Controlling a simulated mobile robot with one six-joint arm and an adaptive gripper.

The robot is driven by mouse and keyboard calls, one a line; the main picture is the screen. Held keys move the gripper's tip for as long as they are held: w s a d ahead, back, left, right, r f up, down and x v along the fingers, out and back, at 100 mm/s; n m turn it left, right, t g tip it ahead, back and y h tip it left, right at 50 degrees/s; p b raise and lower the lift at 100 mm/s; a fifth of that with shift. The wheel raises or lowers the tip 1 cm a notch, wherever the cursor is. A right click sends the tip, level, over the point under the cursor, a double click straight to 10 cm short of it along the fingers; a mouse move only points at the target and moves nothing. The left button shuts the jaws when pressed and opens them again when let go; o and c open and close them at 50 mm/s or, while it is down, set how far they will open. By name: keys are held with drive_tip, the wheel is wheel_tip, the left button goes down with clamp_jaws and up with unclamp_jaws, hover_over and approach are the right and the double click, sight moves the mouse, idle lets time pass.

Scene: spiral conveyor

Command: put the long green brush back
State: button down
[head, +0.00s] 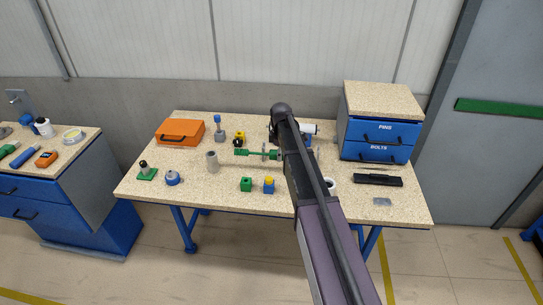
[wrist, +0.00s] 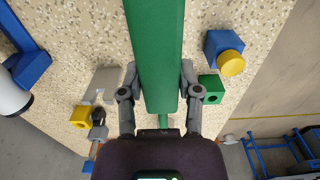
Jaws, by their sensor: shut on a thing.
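The long green brush (wrist: 157,50) lies between the two fingers of my gripper (wrist: 158,78) in the wrist view. The fingers press on its sides, and its wide green part runs up past the picture's top edge. A thin green stem shows near the palm. My arm hides part of the gripper there. I cannot tell the brush's exact height above the table.
A grey cylinder (head: 211,161) stands left of the brush. A green block (head: 246,184) and a blue block with yellow top (head: 269,185) stand in front. An orange case (head: 180,132) is back left; a blue drawer cabinet (head: 376,140) and black tray (head: 378,180) are right.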

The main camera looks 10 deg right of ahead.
drive_tip(key=shift+s+d+f, duration=0.1)
drive_tip(key=shift+s+d, duration=0.1)
drive_tip(key=shift+d, duration=0.3)
drive_tip(key=shift+s+d+f, duration=0.1)
drive_tip(key=shift+s+d, duration=0.05)
drive_tip(key=shift+d, duration=0.3)
wheel_tip(320, 180, down, 8)
drive_tip(key=b, duration=0.8)
drive_tip(key=shift+f+b, duration=0.2)
drive_tip(key=shift+b, duration=0.15)
drive_tip(key=shift+f, duration=0.25)
drive_tip(key=shift+c, duration=1)
unclamp_jaws()
drive_tip(key=shift+r, duration=0.25)
